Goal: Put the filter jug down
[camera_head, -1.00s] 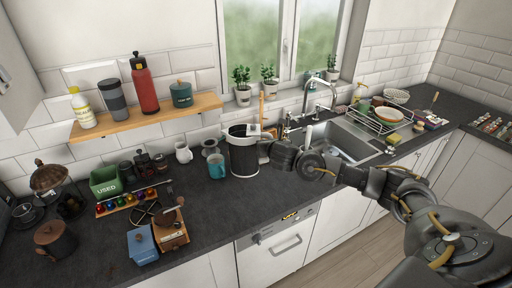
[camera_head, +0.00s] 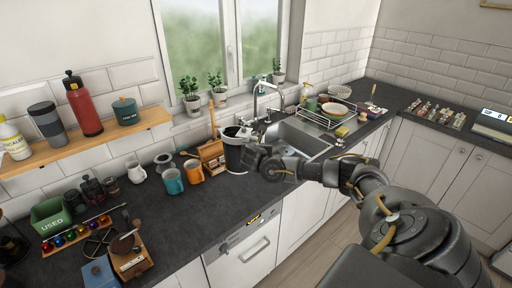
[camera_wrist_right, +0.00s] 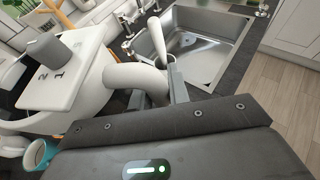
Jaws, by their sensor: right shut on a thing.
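In the right wrist view the gripper (camera_wrist_right: 158,88) is shut on the jug's white handle (camera_wrist_right: 122,75). The white lid (camera_wrist_right: 62,88) with its grey knob shows there at the left. My left gripper is not in view.
An orange mug (camera_head: 193,171), a teal mug (camera_head: 172,182) and a brown wooden box (camera_head: 212,158) stand left of the jug. The sink (camera_head: 300,138) and tap (camera_head: 256,98) are to its right. The worktop (camera_head: 195,215) in front of the mugs is clear.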

